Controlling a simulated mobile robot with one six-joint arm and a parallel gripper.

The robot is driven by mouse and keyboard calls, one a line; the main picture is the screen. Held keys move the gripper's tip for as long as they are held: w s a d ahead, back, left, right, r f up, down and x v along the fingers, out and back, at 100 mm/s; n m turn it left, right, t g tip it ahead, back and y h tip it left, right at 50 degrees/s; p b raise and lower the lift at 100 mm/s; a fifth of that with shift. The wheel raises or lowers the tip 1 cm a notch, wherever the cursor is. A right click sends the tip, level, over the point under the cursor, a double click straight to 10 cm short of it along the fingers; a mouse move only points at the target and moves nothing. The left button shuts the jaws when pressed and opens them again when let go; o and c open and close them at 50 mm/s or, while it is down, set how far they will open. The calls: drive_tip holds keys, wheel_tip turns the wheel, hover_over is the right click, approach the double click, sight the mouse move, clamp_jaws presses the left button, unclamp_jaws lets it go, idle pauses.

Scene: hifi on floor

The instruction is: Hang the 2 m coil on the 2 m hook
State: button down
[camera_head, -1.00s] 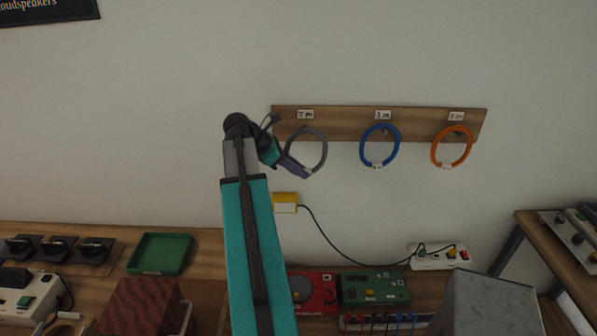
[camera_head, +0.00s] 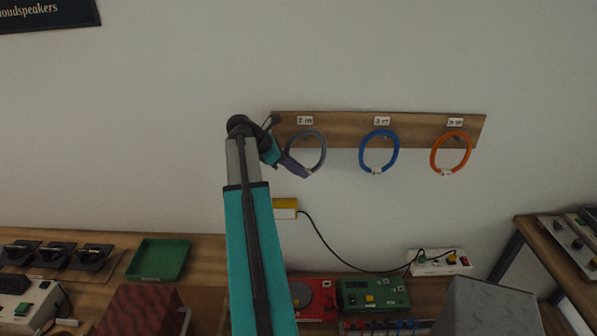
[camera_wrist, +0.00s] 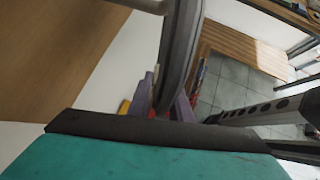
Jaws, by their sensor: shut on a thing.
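A grey coil (camera_head: 322,142) is at the left end of the wooden hook board (camera_head: 345,127), below the label that reads 2 m (camera_head: 305,120). My gripper (camera_head: 303,172) is shut on the lower left part of this coil. In the wrist view the grey coil (camera_wrist: 183,45) rises close to the camera, between the purple fingers (camera_wrist: 165,103). The 2 m hook is hidden or too small to make out, so I cannot tell whether the coil rests on it.
A blue coil (camera_head: 362,155) and an orange coil (camera_head: 433,155) hang to the right on the same board. A yellow box (camera_head: 285,208) with a black cable is on the wall below. A workbench with a green tray (camera_head: 160,259) and several devices runs along the bottom.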

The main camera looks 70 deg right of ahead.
drive_tip(key=shift+w+d+f, duration=0.25)
drive_tip(key=shift+d, duration=0.4)
drive_tip(key=shift+w+d+f, duration=0.25)
drive_tip(key=shift+d, duration=0.35)
drive_tip(key=shift+f, duration=0.35)
drive_tip(key=c, duration=1.5)
unclamp_jaws()
drive_tip(key=shift+c, duration=0.2)
drive_tip(key=shift+w, duration=0.15)
drive_tip(key=b+v, duration=0.4)
drive_tip(key=v, duration=1)
drive_tip(key=shift+s+a+b, duration=0.2)
drive_tip(key=shift+b, duration=0.2)
